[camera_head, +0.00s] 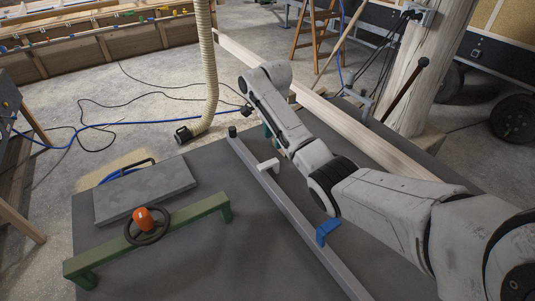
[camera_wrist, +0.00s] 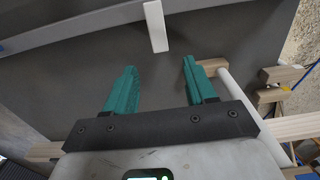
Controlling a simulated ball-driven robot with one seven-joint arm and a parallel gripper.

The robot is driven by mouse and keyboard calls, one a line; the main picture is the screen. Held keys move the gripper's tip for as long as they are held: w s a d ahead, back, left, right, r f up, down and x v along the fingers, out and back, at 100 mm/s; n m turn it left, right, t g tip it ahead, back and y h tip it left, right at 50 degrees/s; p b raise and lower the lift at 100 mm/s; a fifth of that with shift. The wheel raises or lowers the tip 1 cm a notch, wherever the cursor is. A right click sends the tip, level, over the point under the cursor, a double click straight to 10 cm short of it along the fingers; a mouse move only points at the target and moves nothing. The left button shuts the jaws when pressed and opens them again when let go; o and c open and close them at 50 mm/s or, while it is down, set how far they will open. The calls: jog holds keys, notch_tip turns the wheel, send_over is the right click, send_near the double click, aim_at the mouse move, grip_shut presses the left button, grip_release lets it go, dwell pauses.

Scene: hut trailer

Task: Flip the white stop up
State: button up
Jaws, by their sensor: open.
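The white stop (camera_head: 268,165) is a small pale block on a long grey rail (camera_head: 290,218). It sticks out sideways from the rail, low over the dark table. In the wrist view the stop (camera_wrist: 155,26) extends from the rail (camera_wrist: 80,30) toward my gripper (camera_wrist: 158,68). My gripper's two green fingers are open and apart, with nothing between them. The stop's free end lies just beyond the fingertips, roughly in line with the gap, and I see no contact. In the head view my arm hides most of the gripper.
A blue stop (camera_head: 326,232) sits on the rail nearer the front. A grey slab (camera_head: 146,192) and a green frame (camera_head: 205,207) with a black handwheel (camera_head: 148,226) stand at the left. A long wooden beam (camera_head: 350,128) runs behind. Bare table lies between the frame and rail.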

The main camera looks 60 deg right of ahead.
aim_at(274, 161)
notch_tip(274, 161, down, 10)
jog(key=shift+r, duration=0.25)
jog(key=shift+c, duration=0.4)
grip_shut()
dwell(0.3)
